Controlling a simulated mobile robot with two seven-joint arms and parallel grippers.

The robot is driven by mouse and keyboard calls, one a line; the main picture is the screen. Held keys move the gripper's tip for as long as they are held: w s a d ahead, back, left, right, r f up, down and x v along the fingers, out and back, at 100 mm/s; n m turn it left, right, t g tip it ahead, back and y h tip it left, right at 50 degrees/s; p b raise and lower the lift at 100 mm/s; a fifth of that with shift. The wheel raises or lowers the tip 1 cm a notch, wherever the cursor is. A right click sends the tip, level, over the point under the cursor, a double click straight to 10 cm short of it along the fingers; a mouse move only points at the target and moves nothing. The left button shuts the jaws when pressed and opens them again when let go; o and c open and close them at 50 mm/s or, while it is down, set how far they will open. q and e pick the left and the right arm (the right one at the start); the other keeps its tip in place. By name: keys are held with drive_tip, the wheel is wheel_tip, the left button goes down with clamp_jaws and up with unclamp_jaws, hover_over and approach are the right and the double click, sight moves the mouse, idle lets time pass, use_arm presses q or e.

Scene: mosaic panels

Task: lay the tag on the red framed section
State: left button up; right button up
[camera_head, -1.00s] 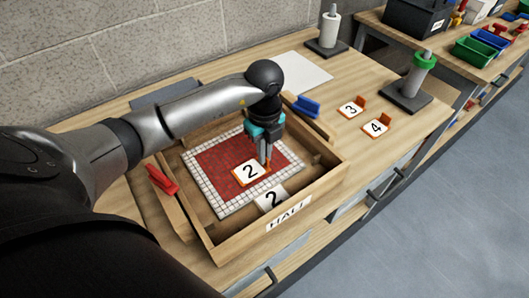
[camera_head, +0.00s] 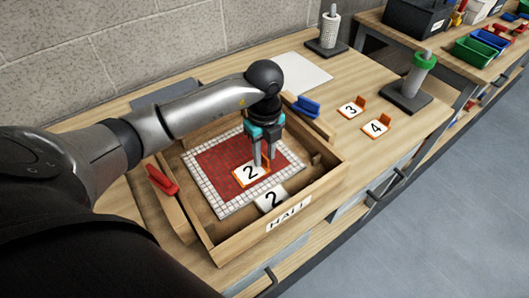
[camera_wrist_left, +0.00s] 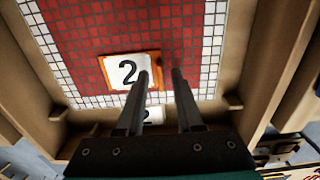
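The tag (camera_head: 249,174), white with a black 2 and an orange edge, lies on the red framed section (camera_head: 216,163), a red mosaic with a white tile border. It lies close to the border on the side nearest the tray's labelled wall. The tag (camera_wrist_left: 124,71) also shows in the left wrist view, where it looks flat on the red tiles. My left gripper (camera_head: 264,164) is open, its fingers apart at the tag's upright orange tab. In the left wrist view the left gripper (camera_wrist_left: 161,75) shows a clear gap between its fingertips. My right gripper is not in view.
A wooden tray (camera_head: 330,178) labelled HALL surrounds the panel. A second white 2 plate (camera_head: 270,198) sits beside the panel. Tags 3 (camera_head: 351,108) and 4 (camera_head: 376,126) lie to the right. A red clamp (camera_head: 162,180) and blue clamp (camera_head: 306,106) sit by the tray walls.

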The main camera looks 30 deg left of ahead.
use_arm(q)
wheel_tip(320, 180, up, 12)
drive_tip(key=shift+p, duration=0.3)
drive_tip(key=shift+a, duration=0.1)
